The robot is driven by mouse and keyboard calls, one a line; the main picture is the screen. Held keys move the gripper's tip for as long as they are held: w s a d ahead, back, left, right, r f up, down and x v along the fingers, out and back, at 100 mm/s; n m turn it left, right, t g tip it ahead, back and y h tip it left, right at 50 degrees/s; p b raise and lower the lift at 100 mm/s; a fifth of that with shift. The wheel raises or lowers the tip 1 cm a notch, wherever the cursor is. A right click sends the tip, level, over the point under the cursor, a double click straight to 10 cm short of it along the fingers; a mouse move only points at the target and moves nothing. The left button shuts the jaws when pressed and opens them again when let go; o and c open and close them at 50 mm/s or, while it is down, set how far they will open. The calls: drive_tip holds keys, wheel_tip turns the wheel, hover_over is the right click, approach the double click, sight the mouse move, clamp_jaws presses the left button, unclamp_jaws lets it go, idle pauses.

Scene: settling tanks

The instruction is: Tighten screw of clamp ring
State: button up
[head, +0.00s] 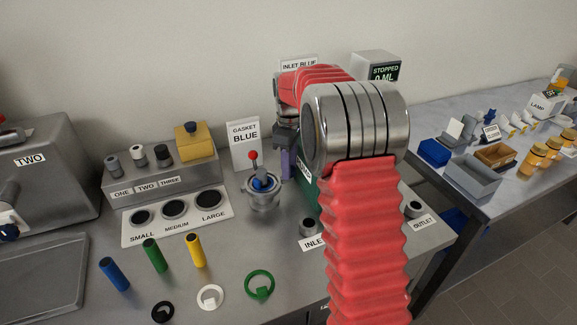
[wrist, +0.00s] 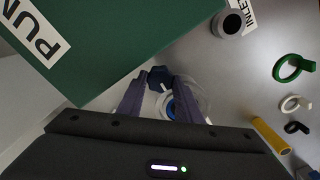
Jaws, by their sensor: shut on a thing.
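The clamp ring fitting (head: 262,198) is a round metal piece on the bench with blue in its middle and a red-balled lever standing on it. In the wrist view the metal fitting (wrist: 203,103) shows partly behind my fingers, with the blue part (wrist: 173,109) between them. My gripper (wrist: 163,80) has its purple fingers shut on a dark blue screw knob (wrist: 159,76) at the fitting's side. In the head view my gripper (head: 287,170) is just right of the fitting, and the knob is hidden by it. I cannot tell how tight the screw is.
A green pump box (wrist: 120,40) stands close beside my gripper, mostly behind my arm in the head view. The inlet port (head: 308,226) is nearby. A "GASKET BLUE" sign (head: 245,143) stands behind. Green (head: 259,284) and white (head: 210,297) rings lie in front.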

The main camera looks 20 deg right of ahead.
drive_tip(key=m, duration=0.4)
drive_tip(key=shift+m, duration=0.3)
drive_tip(key=m, duration=0.9)
drive_tip(key=shift+d, duration=0.1)
drive_tip(key=shift+m, duration=1.8)
drive_tip(key=o, duration=1)
drive_tip(key=shift+o, duration=0.2)
